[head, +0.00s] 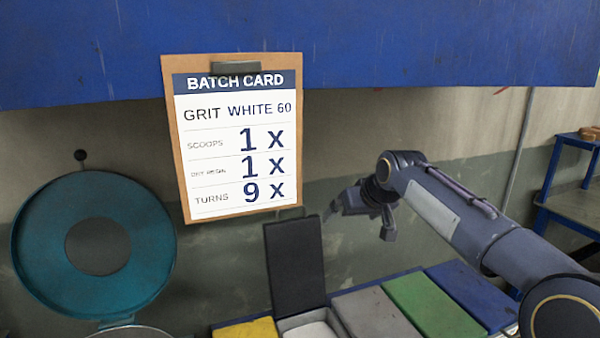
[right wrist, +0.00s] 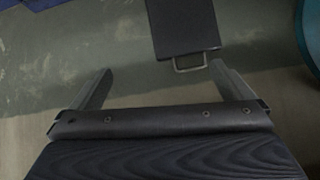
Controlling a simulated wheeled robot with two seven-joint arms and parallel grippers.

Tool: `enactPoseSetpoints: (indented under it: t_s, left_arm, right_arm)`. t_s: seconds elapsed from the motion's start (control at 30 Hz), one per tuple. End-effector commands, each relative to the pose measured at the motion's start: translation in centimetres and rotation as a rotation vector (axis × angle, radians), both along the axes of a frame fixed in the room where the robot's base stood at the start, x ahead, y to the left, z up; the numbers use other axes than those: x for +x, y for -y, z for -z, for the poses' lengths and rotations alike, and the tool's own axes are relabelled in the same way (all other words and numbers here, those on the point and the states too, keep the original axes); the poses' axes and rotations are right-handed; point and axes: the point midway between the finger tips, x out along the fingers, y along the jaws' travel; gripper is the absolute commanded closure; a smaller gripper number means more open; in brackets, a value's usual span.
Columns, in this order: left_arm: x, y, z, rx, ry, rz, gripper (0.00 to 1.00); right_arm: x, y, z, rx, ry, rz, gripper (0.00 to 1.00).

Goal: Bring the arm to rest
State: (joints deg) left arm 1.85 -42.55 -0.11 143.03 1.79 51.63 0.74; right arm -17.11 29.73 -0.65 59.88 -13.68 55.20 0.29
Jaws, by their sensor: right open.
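My right arm comes in from the right in the head view. My right gripper (head: 358,214) hangs in the air in front of the wall, up and to the right of a raised black lid (head: 295,265). In the right wrist view the two fingers of my right gripper (right wrist: 160,76) stand wide apart with nothing between them. The black lid (right wrist: 183,22) with its metal handle (right wrist: 190,64) shows beyond the fingertips, apart from them. My left gripper is not in view.
A row of bins stands below: yellow (head: 246,329), the open one with white contents (head: 312,329), grey (head: 375,314), green (head: 440,308) and blue (head: 470,290). A teal round lid (head: 40,235) stands raised at left. A batch card (head: 238,140) hangs under a blue panel (head: 380,45).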

Motion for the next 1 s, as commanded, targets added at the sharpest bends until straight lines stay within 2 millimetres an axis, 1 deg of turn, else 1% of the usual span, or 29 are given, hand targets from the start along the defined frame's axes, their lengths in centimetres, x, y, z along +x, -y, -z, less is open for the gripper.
enactPoseSetpoints:
  t_s: [0.03, 0.07, 0.1, 0.17, 0.2, 0.27, 0.3, 0.37, 0.4, 0.47, 0.5, 0.57, 0.6, 0.7, 0.8, 0.83, 0.9, 1.0]
  left_arm:
    - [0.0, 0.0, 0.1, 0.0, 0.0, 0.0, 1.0]
    - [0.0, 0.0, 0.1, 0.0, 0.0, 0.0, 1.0]
    - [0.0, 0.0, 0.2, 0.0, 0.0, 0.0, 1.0]
    - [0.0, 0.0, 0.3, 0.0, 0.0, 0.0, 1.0]
    - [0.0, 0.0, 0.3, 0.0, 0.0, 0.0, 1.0]
    - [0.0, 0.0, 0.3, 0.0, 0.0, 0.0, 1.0]
    - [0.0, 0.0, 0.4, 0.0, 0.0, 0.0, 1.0]
    - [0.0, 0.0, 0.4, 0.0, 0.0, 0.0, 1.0]
    - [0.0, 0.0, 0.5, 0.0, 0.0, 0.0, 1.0]
    - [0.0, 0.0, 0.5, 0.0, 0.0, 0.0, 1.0]
    - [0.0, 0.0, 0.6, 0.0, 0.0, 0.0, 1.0]
    - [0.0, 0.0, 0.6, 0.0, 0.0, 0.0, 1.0]
    - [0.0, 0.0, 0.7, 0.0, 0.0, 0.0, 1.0]
    - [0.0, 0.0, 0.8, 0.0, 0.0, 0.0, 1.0]
    - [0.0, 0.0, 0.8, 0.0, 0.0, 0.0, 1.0]
    - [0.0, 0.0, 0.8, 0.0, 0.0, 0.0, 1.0]
    - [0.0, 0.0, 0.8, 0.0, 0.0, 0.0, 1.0]
    - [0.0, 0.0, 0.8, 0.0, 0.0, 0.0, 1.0]
  right_arm:
    - [-2.3, 2.0, -0.2, 0.016, -0.015, 0.017, 0.0]
    - [-3.6, 2.9, -0.2, 0.024, -0.026, 0.025, 0.0]
    - [-5.4, 3.9, 0.0, 0.035, -0.04, 0.035, 0.0]
    - [-8.1, 5.5, 0.3, 0.052, -0.06, 0.053, 0.0]
    - [-10.0, 6.4, 0.6, 0.064, -0.072, 0.064, 0.0]
    - [-12.9, 7.6, 1.2, 0.081, -0.091, 0.081, 0.0]
    - [-14.8, 8.3, 1.7, 0.094, -0.103, 0.093, 0.0]
    - [-17.8, 9.2, 2.7, 0.111, -0.122, 0.11, 0.0]
    - [-19.9, 9.6, 3.4, 0.124, -0.134, 0.123, 0.0]
    - [-22.9, 10.2, 4.7, 0.142, -0.152, 0.142, 0.0]
    - [-24.9, 10.3, 5.6, 0.154, -0.164, 0.153, 0.0]
    - [-27.9, 10.5, 7.1, 0.171, -0.183, 0.173, 0.0]
    - [-29.8, 10.5, 8.2, 0.185, -0.194, 0.185, 0.0]
    - [-34.1, 10.1, 11.0, 0.213, -0.221, 0.216, 0.0]
    - [-37.4, 9.5, 13.6, 0.236, -0.241, 0.241, 0.0]
    - [-38.2, 9.3, 14.2, 0.242, -0.247, 0.247, 0.0]
    - [-39.6, 8.9, 15.5, 0.254, -0.256, 0.258, 0.0]
    - [-40.7, 8.5, 16.6, 0.261, -0.266, 0.267, 0.0]
